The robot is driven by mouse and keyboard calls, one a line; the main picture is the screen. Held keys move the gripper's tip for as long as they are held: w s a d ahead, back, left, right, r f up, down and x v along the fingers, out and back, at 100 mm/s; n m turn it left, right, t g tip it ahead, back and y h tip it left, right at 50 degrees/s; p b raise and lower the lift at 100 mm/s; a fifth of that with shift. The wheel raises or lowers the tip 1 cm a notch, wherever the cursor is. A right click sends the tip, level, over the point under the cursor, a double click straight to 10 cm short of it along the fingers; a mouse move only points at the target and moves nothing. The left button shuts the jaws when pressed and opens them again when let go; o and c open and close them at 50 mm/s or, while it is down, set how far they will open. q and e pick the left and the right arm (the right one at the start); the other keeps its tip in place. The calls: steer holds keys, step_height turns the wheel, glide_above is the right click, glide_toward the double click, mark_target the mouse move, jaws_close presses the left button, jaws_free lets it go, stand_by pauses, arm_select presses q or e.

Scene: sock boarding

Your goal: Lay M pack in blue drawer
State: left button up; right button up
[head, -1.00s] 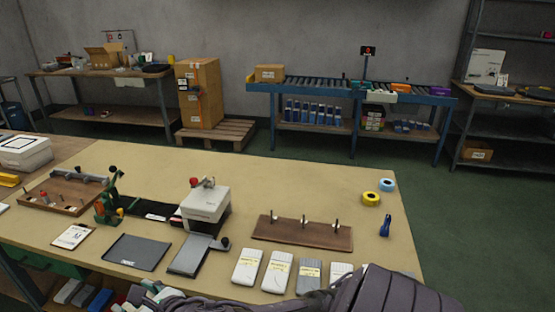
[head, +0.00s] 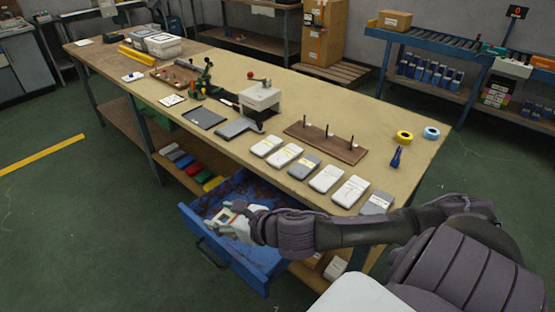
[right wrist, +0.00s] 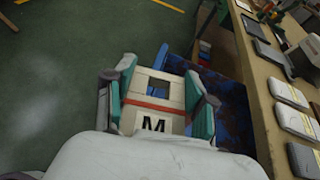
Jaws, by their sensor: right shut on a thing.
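The blue drawer (head: 262,283) is pulled out below the table's front edge, and its inside shows a mottled dark blue. My right gripper (head: 230,217) is over the open drawer and shut on the M pack. The M pack (right wrist: 150,90) is a pale pack with a red band and a black letter M, held between the teal finger pads in the right wrist view. The drawer (right wrist: 234,112) shows below and to the right of the pack there. I cannot tell whether the pack touches the drawer floor. My left gripper is not in view.
The long table (head: 225,75) carries a row of white and grey packs (head: 325,179) along its front edge, a wooden peg board (head: 345,150) and a small press (head: 262,97). Coloured stacks (head: 195,170) lie on the lower shelf. Green floor is free at left.

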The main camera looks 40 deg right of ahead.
steer(key=s+d+f+n+y+b, duration=0.1)
steer(key=s+d+f+n+y, duration=0.15)
steer(key=f, duration=0.25)
steer(key=shift+g+y, duration=0.25)
steer(key=shift+g, duration=0.25)
steer(key=w+d+f, duration=0.1)
steer(key=w+f, duration=0.1)
steer(key=w, duration=0.1)
steer(key=w+d+f, duration=0.2)
steer(key=w, duration=0.2)
steer(key=w+d+f, duration=0.2)
steer(key=w+f, duration=0.1)
steer(key=w, duration=0.1)
steer(key=shift+w, duration=0.25)
steer(key=shift+w+f, duration=0.1)
steer(key=shift+f, duration=2.05)
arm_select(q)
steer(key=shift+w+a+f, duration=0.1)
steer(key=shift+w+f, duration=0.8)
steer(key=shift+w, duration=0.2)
